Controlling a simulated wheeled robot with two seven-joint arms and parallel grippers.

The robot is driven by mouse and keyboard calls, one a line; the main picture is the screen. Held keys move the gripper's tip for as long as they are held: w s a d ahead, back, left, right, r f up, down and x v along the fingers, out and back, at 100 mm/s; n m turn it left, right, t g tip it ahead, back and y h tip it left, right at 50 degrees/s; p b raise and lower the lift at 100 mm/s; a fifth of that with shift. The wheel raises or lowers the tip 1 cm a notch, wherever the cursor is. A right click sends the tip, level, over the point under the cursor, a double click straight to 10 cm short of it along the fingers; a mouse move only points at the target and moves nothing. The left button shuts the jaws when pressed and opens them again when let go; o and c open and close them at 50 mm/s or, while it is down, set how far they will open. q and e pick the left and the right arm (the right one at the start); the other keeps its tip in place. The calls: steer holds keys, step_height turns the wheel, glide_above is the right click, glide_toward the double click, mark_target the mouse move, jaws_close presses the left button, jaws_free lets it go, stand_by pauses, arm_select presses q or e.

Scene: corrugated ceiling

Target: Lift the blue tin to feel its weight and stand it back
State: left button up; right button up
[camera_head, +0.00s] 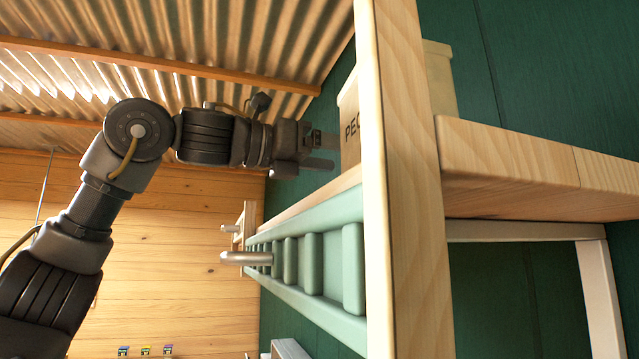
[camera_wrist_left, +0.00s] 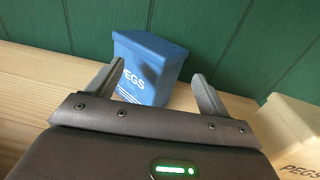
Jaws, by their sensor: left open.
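The blue tin (camera_wrist_left: 148,72) stands upright on a wooden shelf (camera_wrist_left: 30,95) against a green wall in the left wrist view. It is box-shaped with a lid and white "PEGS" lettering. I do not see it in the head view. My left gripper (camera_head: 325,152) is open and level with the shelf top in the head view. In the left wrist view its fingers reach towards the tin, one on each side. Whether they touch it I cannot tell. My right gripper is not in view.
A cream tin (camera_wrist_left: 287,136) marked "PEGS" stands right of the blue tin; it also shows in the head view (camera_head: 350,118), partly behind a wooden post (camera_head: 405,180).

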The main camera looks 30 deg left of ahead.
arm_select(q)
steer(key=o, duration=0.4)
steer(key=shift+s, duration=0.1)
steer(key=shift+r+v, duration=0.2)
steer(key=shift+v, duration=2.5)
steer(key=shift+r+v, duration=0.2)
steer(key=shift+v, duration=2.5)
